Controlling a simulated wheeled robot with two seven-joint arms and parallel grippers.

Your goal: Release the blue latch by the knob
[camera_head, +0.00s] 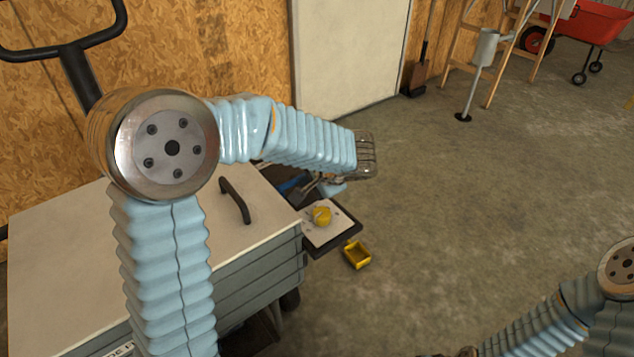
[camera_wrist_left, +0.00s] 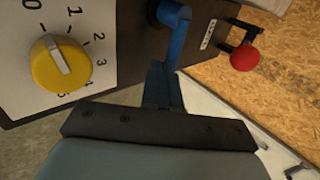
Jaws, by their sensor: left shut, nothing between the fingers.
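A blue latch (camera_wrist_left: 177,38) with a bent lever shows on a dark panel in the wrist view, beside a yellow dial knob (camera_wrist_left: 60,65) on a white plate numbered from 0 up. In the head view, the latch (camera_head: 292,184) is partly hidden behind my left arm, and the yellow knob (camera_head: 322,215) sits on its white plate. My left gripper (camera_wrist_left: 162,85) is shut and empty, its fingers close to the lever's lower end. I cannot tell whether they touch it. My right gripper is out of view; only part of its arm shows at lower right.
A red ball knob (camera_wrist_left: 244,58) stands on the dark panel's far side. A cart with a pale top (camera_head: 80,240) and black handle (camera_head: 235,200) stands beside the panel.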

